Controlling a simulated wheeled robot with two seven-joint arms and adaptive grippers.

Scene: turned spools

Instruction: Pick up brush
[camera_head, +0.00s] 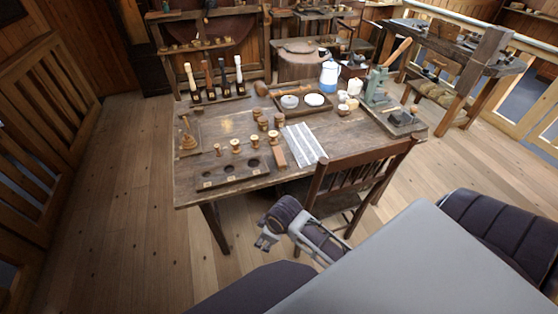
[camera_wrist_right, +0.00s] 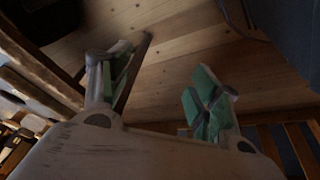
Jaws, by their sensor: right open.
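Several upright tools with pale and dark handles (camera_head: 213,80) stand in dark holders at the back left of the wooden table (camera_head: 240,188). I cannot tell at this size which of them, if any, is the brush. My right gripper (camera_head: 264,240) is in front of the table and below its top, beside the chair, well apart from the tools. In the right wrist view its two green-padded fingers (camera_wrist_right: 162,92) are spread, with only plank floor seen between them. My left gripper does not show in these views.
A wooden chair (camera_head: 362,165) stands against the table's front right, close to my right gripper. Wooden spools (camera_head: 236,146), a striped cloth (camera_head: 304,144), a holed tray (camera_head: 230,177), a round-dish tray (camera_head: 302,103) and a blue-white jug (camera_head: 329,77) occupy the tabletop.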

